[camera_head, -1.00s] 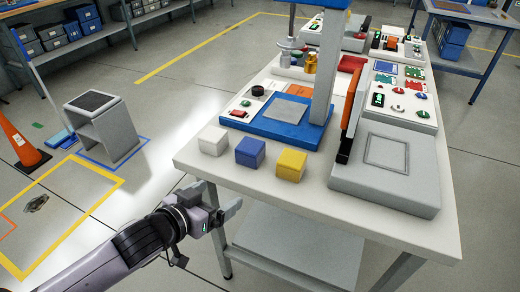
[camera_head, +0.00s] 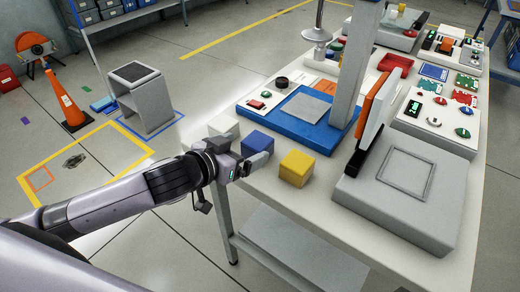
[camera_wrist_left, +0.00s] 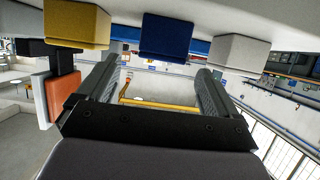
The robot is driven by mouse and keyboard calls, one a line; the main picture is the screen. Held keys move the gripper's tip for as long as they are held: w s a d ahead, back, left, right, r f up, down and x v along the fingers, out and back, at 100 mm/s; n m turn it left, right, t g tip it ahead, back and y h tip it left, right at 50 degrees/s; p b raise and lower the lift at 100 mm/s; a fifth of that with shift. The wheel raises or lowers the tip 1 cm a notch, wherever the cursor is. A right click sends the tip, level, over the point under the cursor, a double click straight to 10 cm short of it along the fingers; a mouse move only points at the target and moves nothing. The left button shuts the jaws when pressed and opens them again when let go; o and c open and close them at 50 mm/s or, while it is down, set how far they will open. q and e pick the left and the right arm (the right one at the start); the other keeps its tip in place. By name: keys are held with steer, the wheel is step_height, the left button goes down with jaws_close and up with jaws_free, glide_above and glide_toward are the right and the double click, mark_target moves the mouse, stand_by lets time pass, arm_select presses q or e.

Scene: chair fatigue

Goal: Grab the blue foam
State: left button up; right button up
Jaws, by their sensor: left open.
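The blue foam cube (camera_head: 258,142) sits near the table's front edge, between a white cube (camera_head: 222,125) and a yellow cube (camera_head: 297,168). My left gripper (camera_head: 260,160) is at the table edge, just in front of the blue cube. In the left wrist view, which looks upside down, the gripper (camera_wrist_left: 160,66) is open and empty. The blue cube (camera_wrist_left: 165,38) lies beyond the fingertips, roughly between them sideways. The yellow cube (camera_wrist_left: 77,25) and the white cube (camera_wrist_left: 238,52) show on either side. My right gripper is not in view.
A blue-based press (camera_head: 295,118) stands behind the cubes. A grey box with a square outline (camera_head: 400,190) and an upright orange-and-white panel (camera_head: 374,108) are to the right. Control panels fill the table's back. A grey stool (camera_head: 142,98) and orange cone (camera_head: 68,105) stand on the floor.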

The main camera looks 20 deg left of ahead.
mark_target(254, 143)
arm_select(q)
steer(key=shift+x, duration=3.05)
steer(key=c, duration=1.1)
